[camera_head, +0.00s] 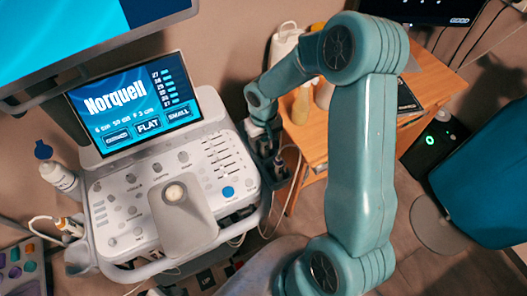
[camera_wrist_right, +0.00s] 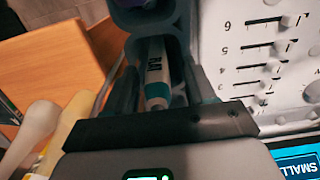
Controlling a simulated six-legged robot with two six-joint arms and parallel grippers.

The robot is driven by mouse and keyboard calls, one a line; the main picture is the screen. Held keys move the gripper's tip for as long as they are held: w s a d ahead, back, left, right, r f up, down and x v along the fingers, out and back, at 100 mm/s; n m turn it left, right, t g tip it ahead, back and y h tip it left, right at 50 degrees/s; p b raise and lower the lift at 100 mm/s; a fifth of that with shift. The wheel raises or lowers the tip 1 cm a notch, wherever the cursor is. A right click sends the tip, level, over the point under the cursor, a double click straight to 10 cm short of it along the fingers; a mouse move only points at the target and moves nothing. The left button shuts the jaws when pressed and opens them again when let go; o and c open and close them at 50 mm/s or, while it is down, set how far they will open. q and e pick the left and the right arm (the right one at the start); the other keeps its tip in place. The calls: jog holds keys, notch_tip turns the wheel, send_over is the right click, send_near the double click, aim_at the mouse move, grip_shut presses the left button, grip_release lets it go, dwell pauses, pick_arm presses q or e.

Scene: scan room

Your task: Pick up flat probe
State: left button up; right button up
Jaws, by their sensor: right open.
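The flat probe (camera_wrist_right: 156,76) is white with teal parts and a dark label. In the right wrist view it sits in a slot of the dark grey holder (camera_wrist_right: 174,38) beside the console. My right gripper (camera_wrist_right: 158,64) is open, with one dark finger on each side of the probe; I cannot tell whether either finger touches it. The console screen (camera_head: 132,103) shows the word FLAT. My left gripper is not in view.
A purple-marked item (camera_wrist_right: 148,16) sits in the holder close beyond the probe. The console's slider panel (camera_wrist_right: 268,65) lies right beside the gripper. A wooden table (camera_head: 313,135) with bottles stands behind my right arm.

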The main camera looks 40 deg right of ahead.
jog(key=shift+s+d, duration=0.1)
jog(key=shift+d, duration=0.05)
jog(key=c, duration=0.8)
grip_shut()
